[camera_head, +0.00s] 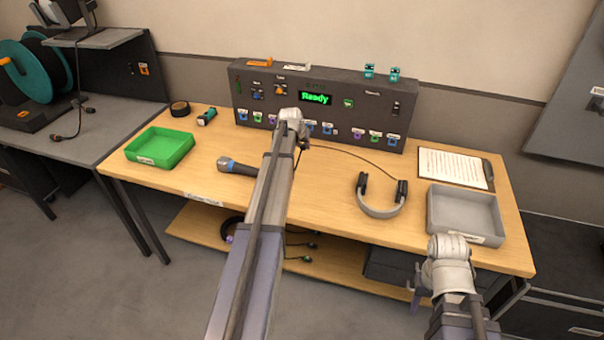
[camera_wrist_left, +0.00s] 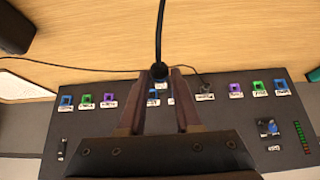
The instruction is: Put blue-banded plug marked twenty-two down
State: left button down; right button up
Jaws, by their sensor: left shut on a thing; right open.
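My left gripper (camera_wrist_left: 158,76) is shut on a dark plug (camera_wrist_left: 158,70) with a black cable rising from it in the left wrist view. The plug's band and number cannot be read. Its tip is over or close to the row of coloured sockets on the dark panel (camera_wrist_left: 110,82); I cannot tell whether it touches. In the head view my left arm hides most of this gripper, in front of the console (camera_head: 350,122). My right gripper (camera_head: 416,292) is open at the front right, beside the table edge, below the grey tray (camera_head: 462,238).
A green tray (camera_head: 160,160), a microphone (camera_head: 236,167), headphones (camera_head: 381,208) and a paper sheet (camera_head: 450,168) lie on the wooden table (camera_head: 330,222). The console display (camera_head: 315,98) reads "Ready". A thin cable runs across the table behind the headphones. More cables lie on the shelf below.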

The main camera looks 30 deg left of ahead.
pick_arm(q)
jog(key=shift+f+b, duration=5)
jog(key=shift+f, duration=0.1)
jog(key=shift+f+b, duration=0.4)
jog(key=c, duration=0.6)
grip_release()
jog(key=shift+r, duration=0.1)
jog(key=shift+r, duration=0.15)
